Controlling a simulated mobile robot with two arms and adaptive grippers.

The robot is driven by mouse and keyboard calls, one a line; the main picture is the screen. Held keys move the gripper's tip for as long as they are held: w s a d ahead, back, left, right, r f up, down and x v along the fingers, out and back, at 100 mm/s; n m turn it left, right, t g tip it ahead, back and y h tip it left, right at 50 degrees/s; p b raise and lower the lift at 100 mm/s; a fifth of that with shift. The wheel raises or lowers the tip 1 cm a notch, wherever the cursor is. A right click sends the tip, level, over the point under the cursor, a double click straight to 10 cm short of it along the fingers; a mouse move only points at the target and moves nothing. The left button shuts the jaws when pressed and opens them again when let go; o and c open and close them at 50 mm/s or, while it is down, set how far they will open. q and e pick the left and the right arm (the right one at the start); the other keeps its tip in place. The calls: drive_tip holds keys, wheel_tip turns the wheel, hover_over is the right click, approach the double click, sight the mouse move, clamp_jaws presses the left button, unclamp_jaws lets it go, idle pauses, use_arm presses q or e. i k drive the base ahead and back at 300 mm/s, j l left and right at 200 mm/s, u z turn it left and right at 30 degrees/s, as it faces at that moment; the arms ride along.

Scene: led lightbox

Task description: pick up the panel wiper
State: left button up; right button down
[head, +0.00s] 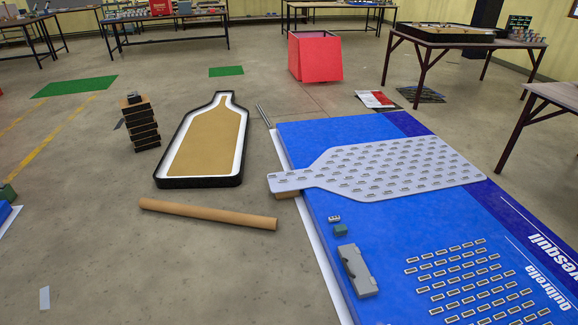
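I cannot tell for sure which thing is the panel wiper. A small dark green block (340,230) lies on the blue board (310,142), just below a small white piece with dark dots (334,218). A grey case-like object (357,270) lies lower on the same board. A grey bottle-shaped panel (325,176) with rows of small modules lies across the board, its neck jutting past the left edge. Neither of my grippers is in view.
A black-rimmed bottle-shaped tray (199,183) and a cardboard tube (207,214) lie on the floor at left. A stack of dark boxes (140,123) stands beyond. A red box (315,57) and a table (450,42) stand farther back. The lower left floor is mostly clear.

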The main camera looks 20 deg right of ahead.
sight(340, 230)
drive_tip(key=i+j+z, duration=0.1)
drive_tip(key=i+z, duration=0.3)
drive_tip(key=i+j+z, duration=0.25)
drive_tip(key=i+z, duration=0.2)
drive_tip(key=i+j+z, duration=0.85)
drive_tip(key=k+j, duration=0.05)
drive_tip(key=k, duration=0.05)
